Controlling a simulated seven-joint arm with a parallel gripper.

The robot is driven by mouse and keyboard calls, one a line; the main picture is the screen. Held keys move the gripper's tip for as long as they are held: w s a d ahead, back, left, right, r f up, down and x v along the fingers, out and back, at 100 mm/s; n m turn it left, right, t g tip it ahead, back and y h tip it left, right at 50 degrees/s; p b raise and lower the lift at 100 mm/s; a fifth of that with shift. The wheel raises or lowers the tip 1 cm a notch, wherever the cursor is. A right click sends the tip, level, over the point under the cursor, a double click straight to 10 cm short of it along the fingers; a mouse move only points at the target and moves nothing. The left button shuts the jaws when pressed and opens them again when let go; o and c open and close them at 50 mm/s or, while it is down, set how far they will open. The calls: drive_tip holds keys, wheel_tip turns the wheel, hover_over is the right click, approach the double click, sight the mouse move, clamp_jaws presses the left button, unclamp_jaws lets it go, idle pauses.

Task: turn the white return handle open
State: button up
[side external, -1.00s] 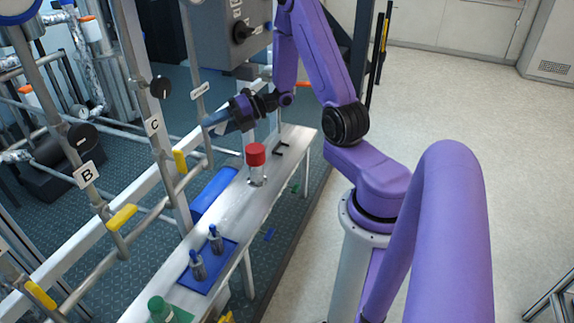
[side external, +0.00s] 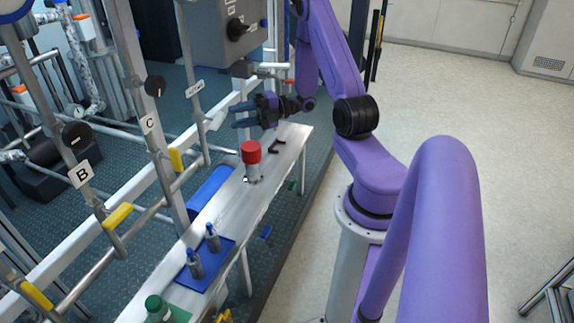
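The white handle (side external: 216,121) is a small pale lever low on the pipe that carries a white tag (side external: 194,89). It sticks out to the right of that pipe. My gripper (side external: 239,115) is just right of the handle in the picture, with its blue fingers pointing left towards it. The two fingers look spread apart with nothing between them. A small gap seems to show between fingertips and handle. The tag's lettering is too small to read.
Yellow handles (side external: 176,159) sit on pipes further left. A narrow bench (side external: 222,205) below my gripper holds a red-capped bottle (side external: 251,153), a blue tray (side external: 220,262) with two small bottles and a green-capped bottle (side external: 154,306). A grey control box (side external: 225,30) hangs above.

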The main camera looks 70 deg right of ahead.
drive_tip(key=v, duration=1)
drive_tip(key=s+a+r+n+g+y, duration=0.1)
drive_tip(key=a+r+n+g+y, duration=0.1)
drive_tip(key=a+n+g, duration=1.05)
drive_tip(key=s+a+n+g+h, duration=0.2)
drive_tip(key=s+a+n+h, duration=0.4)
drive_tip(key=n, duration=1)
drive_tip(key=s+a+n+g+h, duration=0.3)
drive_tip(key=s+a+n+h, duration=0.4)
drive_tip(key=n, duration=1)
drive_tip(key=shift+r+h, duration=0.45)
drive_tip(key=shift+h, duration=0.25)
drive_tip(key=shift+w, duration=0.1)
drive_tip(key=shift+c, duration=0.3)
